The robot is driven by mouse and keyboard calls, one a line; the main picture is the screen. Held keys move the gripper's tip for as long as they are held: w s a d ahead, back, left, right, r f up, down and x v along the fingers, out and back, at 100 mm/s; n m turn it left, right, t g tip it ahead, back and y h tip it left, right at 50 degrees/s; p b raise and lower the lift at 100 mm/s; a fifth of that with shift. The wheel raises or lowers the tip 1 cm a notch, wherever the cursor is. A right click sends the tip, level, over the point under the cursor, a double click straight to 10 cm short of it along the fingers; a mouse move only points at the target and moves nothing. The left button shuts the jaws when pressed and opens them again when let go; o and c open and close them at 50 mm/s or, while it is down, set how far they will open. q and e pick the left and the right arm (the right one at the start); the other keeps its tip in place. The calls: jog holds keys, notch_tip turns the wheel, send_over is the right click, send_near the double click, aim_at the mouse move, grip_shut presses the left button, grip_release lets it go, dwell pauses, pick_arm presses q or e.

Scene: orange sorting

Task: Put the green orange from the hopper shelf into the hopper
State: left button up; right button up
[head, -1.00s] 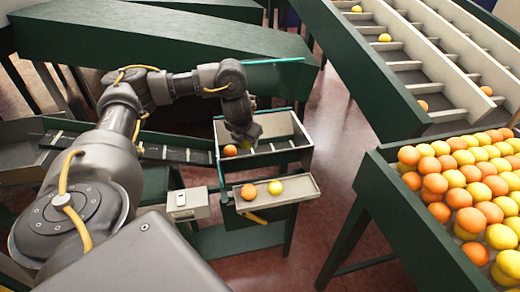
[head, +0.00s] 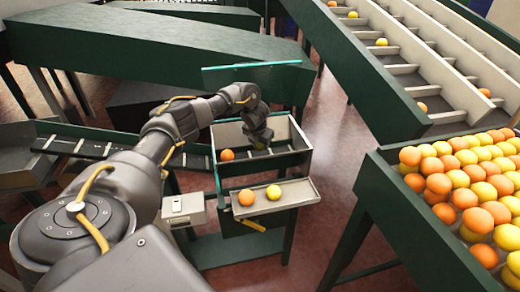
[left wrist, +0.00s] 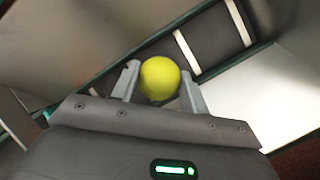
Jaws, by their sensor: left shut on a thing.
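My left gripper (left wrist: 160,88) is shut on a yellow-green orange (left wrist: 160,78), which shows between the two fingers in the left wrist view. In the head view the left gripper (head: 259,144) points down over the grey-walled box, the hopper (head: 292,158); the held fruit is mostly hidden there. An orange-coloured fruit (head: 227,155) is at the left side of the hopper. The hopper shelf (head: 300,192), a grey tray at the front, bears an orange fruit (head: 247,198) and a yellow one (head: 273,191). My right gripper is not in view.
A cleated belt (head: 95,150) runs left from the hopper. A clear panel with a green edge (head: 250,68) stands behind it. A large bin of oranges (head: 450,185) is at the right. Sloped lanes (head: 410,70) stand at the back right.

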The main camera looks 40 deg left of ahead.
aim_at(260, 149)
pick_arm(q)
jog(key=shift+w+f, duration=0.2)
jog(key=shift+f, duration=0.05)
notch_tip(260, 149, down, 2)
jog(key=shift+f+p, duration=0.1)
jog(key=shift+p, duration=0.7)
jog(key=shift+f, duration=0.5)
jog(key=o, duration=0.8)
